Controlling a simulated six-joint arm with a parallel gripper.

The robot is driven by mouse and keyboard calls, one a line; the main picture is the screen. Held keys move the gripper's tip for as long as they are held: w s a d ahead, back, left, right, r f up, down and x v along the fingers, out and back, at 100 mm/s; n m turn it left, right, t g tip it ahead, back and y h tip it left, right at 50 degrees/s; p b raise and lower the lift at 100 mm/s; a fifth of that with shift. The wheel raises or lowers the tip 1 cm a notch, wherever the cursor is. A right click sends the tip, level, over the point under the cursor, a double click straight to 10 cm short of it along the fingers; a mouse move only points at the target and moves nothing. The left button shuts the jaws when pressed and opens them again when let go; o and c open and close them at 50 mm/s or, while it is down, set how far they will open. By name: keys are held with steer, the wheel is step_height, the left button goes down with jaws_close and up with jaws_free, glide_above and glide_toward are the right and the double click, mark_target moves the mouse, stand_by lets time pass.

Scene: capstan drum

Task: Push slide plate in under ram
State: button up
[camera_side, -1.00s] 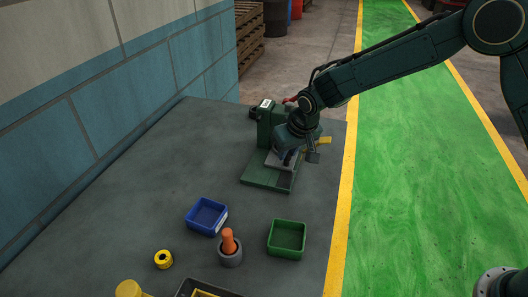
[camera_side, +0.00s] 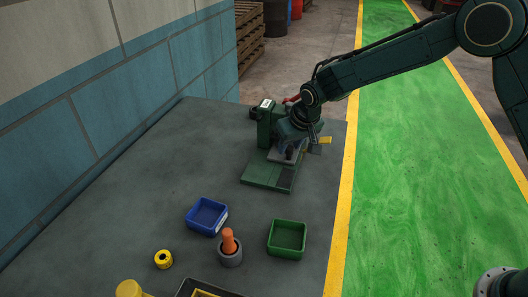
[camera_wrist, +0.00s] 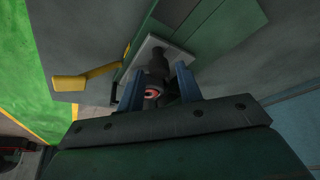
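The slide plate (camera_side: 285,155) is a light grey plate on the green base (camera_side: 262,176) of the small press. It lies partly in front of the press column (camera_side: 264,124). My gripper (camera_side: 292,149) is low over the plate and hides part of it and the ram area. In the wrist view the plate (camera_wrist: 178,57) shows beyond my gripper (camera_wrist: 157,86). Its two blue fingers stand on either side of a dark upright knob (camera_wrist: 155,78) with a reddish ring at its end. Whether the fingers press on the knob is unclear.
A yellow handle (camera_side: 324,140) sticks out right of the press; it also shows in the wrist view (camera_wrist: 70,83). A blue bin (camera_side: 207,216), a green bin (camera_side: 287,238), a grey cup with an orange-handled item (camera_side: 229,250) and a yellow ring (camera_side: 163,259) stand nearer. The table's left side is clear.

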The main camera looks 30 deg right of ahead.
steer(key=shift+s+d, duration=0.1)
steer(key=shift+d, duration=0.15)
steer(key=shift+s+a, duration=0.6)
steer(key=shift+a, duration=0.15)
steer(key=shift+s+a+r, duration=0.15)
steer(key=shift+s+a, duration=0.95)
steer(key=v, duration=1.3)
steer(key=w+r+g, duration=0.1)
steer(key=w+g, duration=0.3)
steer(key=w, duration=0.2)
steer(key=shift+r+g, duration=0.25)
steer(key=shift+g, duration=0.05)
